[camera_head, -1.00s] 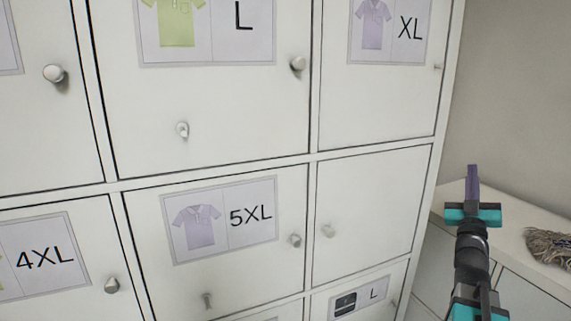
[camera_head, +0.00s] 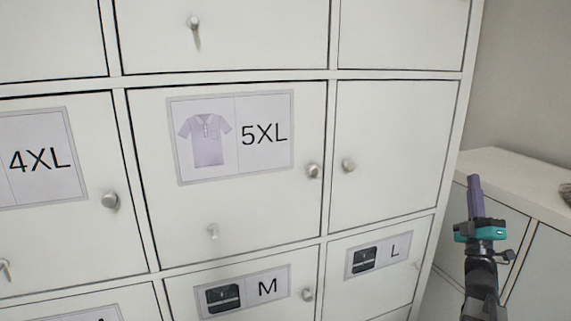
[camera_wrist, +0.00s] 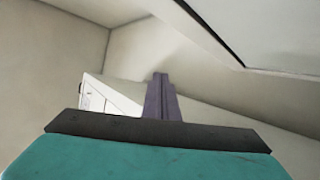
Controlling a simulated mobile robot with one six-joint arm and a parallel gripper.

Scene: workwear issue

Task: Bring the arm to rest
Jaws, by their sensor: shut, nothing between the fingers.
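My gripper (camera_head: 475,198) is at the right of the head view, raised in front of the low white cabinet. Its purple fingers are together, with nothing between them. In the wrist view the closed fingers (camera_wrist: 161,98) point up and away, past the dark and teal gripper body. They touch nothing that I can see.
A white locker wall (camera_head: 230,218) with knobs and size labels fills the left and middle of the head view. All doors in view look shut. A low white cabinet (camera_head: 535,190) stands at the right. A brown fibrous thing (camera_head: 566,193) shows at its edge.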

